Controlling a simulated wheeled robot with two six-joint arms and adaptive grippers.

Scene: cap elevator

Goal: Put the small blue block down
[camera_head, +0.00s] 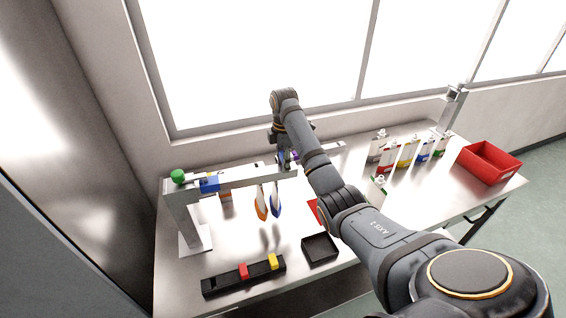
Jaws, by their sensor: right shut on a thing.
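My right gripper (284,160) is above the table, at the raised grey rail (245,176). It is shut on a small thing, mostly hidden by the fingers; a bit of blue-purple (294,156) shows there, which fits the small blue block. I cannot tell whether it touches the rail. A larger blue block (209,185) sits on the rail's left part, near a green knob (177,176). A long black holder (220,284) at the table's front left carries a red block (243,271) and a yellow block (273,261). My left gripper is out of view.
An empty black square tray (319,250) lies right of the holder. Orange and blue pouches (276,200) hang below the rail. Several coloured pouches (405,152) stand at the back right, beside a red bin (487,163). My right arm hides part of the table's middle.

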